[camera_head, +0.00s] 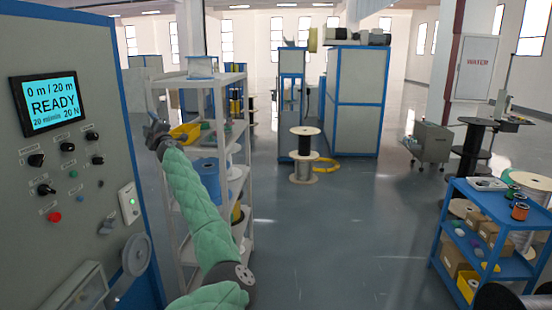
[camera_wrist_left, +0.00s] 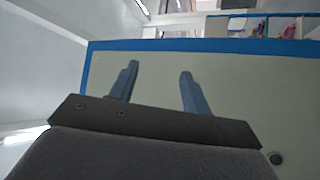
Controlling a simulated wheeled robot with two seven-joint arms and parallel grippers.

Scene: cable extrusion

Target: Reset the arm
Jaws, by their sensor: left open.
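My left arm (camera_head: 195,195), in a green quilted sleeve, reaches up and forward between the control cabinet and the white shelf rack. Its gripper (camera_head: 156,130) is small and dark at the far end, in front of the rack's left side. In the left wrist view the two blue-grey fingers of the left gripper (camera_wrist_left: 157,80) stand apart with nothing between them. Behind them is a pale panel with a blue edge (camera_wrist_left: 235,95). My right gripper is not in view.
The control cabinet (camera_head: 60,220) stands close on the left, its screen (camera_head: 50,102) reading READY. The white rack (camera_head: 202,76) holds spools and bins. A blue cart (camera_head: 490,205) stands at right. Spools (camera_head: 303,155) stand ahead. The middle floor (camera_head: 340,235) is clear.

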